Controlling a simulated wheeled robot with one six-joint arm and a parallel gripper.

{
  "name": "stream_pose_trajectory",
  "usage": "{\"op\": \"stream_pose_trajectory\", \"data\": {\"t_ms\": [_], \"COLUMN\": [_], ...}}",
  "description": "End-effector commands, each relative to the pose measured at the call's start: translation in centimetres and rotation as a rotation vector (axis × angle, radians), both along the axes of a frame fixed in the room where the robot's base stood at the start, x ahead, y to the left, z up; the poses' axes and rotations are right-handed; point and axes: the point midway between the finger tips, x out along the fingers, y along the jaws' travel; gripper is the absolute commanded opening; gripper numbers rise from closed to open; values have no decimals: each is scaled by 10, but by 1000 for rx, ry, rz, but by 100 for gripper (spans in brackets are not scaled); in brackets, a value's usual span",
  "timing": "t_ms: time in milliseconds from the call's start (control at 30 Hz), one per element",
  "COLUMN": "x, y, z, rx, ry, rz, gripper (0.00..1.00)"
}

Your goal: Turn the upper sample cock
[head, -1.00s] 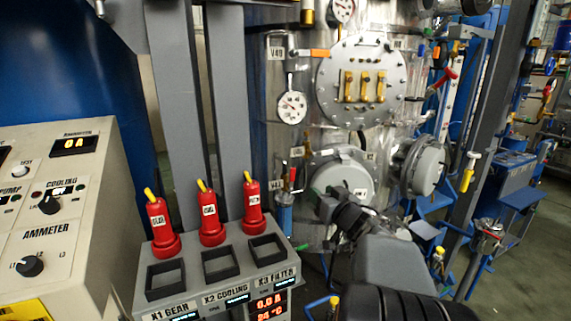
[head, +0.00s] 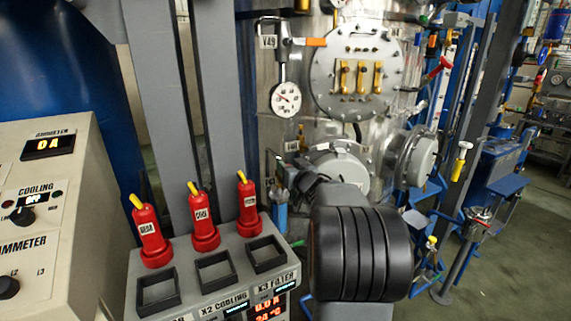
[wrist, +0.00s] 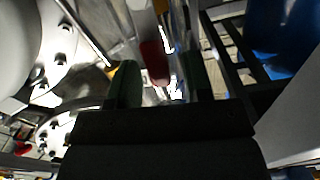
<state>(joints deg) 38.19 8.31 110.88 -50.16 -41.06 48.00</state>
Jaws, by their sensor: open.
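In the wrist view, my gripper (wrist: 160,80) has its two dark green fingers apart. A red handle-like part (wrist: 154,62) with a pale upper piece shows in the gap between them, and I cannot tell if either finger touches it. This may be the upper sample cock, but no label shows there. In the head view, my arm reaches toward the lower left of the metal vessel (head: 300,90), beside a blue cylinder (head: 280,215). My arm hides much of that spot, and the fingers are hard to make out.
Round flanged covers (head: 345,170) sit close to my arm on the vessel, with a gauge (head: 286,99) above. A control box with several red plugs (head: 204,230) stands in front at left. A blue frame (head: 500,160) and open floor lie at right.

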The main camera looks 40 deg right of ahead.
Motion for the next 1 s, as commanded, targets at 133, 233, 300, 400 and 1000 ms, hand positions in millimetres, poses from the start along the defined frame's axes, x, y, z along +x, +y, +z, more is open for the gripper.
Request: {"op": "stream_pose_trajectory", "data": {"t_ms": [133, 233, 300, 400, 1000], "x": [14, 19, 21, 22, 21], "y": [-1, -1, -2, -2, -2], "z": [0, 0, 0, 0, 0], "rx": [1, 1, 1, 1, 1], "ry": [0, 0, 0, 0, 0], "rz": [2, 2, 2, 2, 2], "gripper": [45, 45, 45, 45, 5]}}
